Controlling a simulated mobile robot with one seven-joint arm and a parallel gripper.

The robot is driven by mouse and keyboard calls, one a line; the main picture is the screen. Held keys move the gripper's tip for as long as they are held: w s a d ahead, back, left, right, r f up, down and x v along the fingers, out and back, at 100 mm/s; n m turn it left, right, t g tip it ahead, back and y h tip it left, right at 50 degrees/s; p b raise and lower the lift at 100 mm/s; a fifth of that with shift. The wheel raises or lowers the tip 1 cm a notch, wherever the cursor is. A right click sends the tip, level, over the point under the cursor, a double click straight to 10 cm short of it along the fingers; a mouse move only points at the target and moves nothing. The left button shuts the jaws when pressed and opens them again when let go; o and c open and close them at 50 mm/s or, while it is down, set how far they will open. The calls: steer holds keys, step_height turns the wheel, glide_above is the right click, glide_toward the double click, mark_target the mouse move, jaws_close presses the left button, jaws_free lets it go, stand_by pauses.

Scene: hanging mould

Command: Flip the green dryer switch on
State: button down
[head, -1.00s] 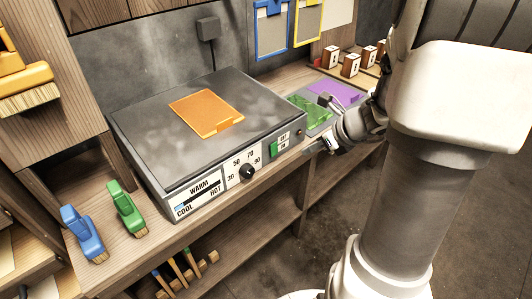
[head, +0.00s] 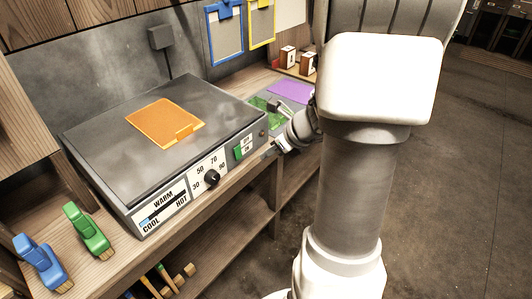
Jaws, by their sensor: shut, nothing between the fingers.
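The grey dryer box (head: 110,150) stands on the wooden bench with an orange sheet (head: 165,122) on its top. The green switch (head: 238,153) is on the right part of its front panel, beside a small white OFF/ON label (head: 248,144). Its exact tilt is too small to tell. My gripper (head: 269,152) is just right of the switch, near the right end of the front panel, and looks shut and empty. I cannot tell whether it touches the panel. My arm stands to the right and hides part of the bench behind it.
A black dial (head: 211,178) and a warm/cool gauge (head: 163,207) sit left of the switch. A green brush (head: 88,228) and a blue brush (head: 42,262) lie left on the bench. Green (head: 268,113) and purple (head: 290,91) sheets lie behind my gripper. Open floor is at right.

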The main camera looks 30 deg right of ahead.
mark_target(238, 153)
steer(key=shift+w+a+f+b, duration=0.4)
steer(key=shift+w+f, duration=0.6)
steer(key=shift+w, duration=0.3)
steer(key=shift+w+a+f+b, duration=0.3)
steer(key=shift+w+a+f, duration=0.25)
steer(key=shift+w+f, duration=0.6)
steer(key=shift+w+a+f+b, duration=0.4)
steer(key=shift+w+f, duration=0.4)
steer(key=shift+w, duration=0.65)
steer(key=shift+a, duration=0.1)
steer(key=shift+w+f, duration=0.25)
steer(key=shift+r, duration=0.25)
